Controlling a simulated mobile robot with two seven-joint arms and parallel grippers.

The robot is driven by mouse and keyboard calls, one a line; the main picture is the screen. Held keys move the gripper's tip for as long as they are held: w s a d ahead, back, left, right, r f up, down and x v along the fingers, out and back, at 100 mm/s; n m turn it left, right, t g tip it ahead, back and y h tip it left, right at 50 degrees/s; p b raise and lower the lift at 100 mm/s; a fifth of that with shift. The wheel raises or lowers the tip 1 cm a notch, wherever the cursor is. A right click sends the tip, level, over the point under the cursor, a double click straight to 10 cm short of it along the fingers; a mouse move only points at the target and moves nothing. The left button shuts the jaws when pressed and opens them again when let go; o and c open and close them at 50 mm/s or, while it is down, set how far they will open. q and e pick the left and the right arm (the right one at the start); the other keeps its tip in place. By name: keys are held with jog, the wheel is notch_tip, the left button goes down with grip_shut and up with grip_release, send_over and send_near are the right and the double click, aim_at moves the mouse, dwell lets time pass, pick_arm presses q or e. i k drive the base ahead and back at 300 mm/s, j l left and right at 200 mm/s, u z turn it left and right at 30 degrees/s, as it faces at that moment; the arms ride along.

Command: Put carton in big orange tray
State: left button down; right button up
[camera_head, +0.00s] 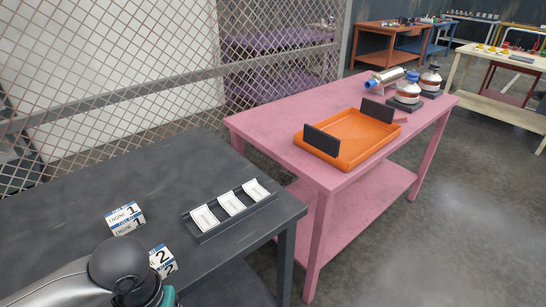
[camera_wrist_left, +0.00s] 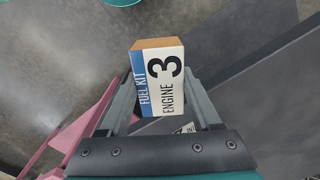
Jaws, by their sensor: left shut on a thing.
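A white, blue and brown carton (camera_wrist_left: 160,82) marked "FUEL KIT ENGINE 3" is between the fingers of my left gripper (camera_wrist_left: 160,92) in the left wrist view. The gripper is shut on it, and grey floor shows behind it. In the head view my left arm comes in at the bottom left; its fingers and the held carton are hidden or out of frame. The big orange tray (camera_head: 353,151) lies on the pink table (camera_head: 270,132), with dark upright plates at two opposite ends. Its visible floor is empty. My right gripper is not in view.
A dark table (camera_head: 85,190) at the front left holds carton 1 (camera_head: 125,218), carton 2 (camera_head: 162,261) and a dark rack (camera_head: 232,212) with three white cards. A mesh fence (camera_head: 150,75) runs behind; floor is clear at right.

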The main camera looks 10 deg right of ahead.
aim_at(360, 132)
jog(key=i+l+z, duration=0.2)
jog(key=i+l, duration=0.3)
jog(key=l, duration=0.35)
jog(key=i+l+z, duration=0.15)
jog(key=i+l, duration=0.4)
jog(key=l, duration=0.25)
jog(key=i+l+z, duration=0.2)
jog(key=i+l, duration=0.35)
jog(key=l, duration=0.15)
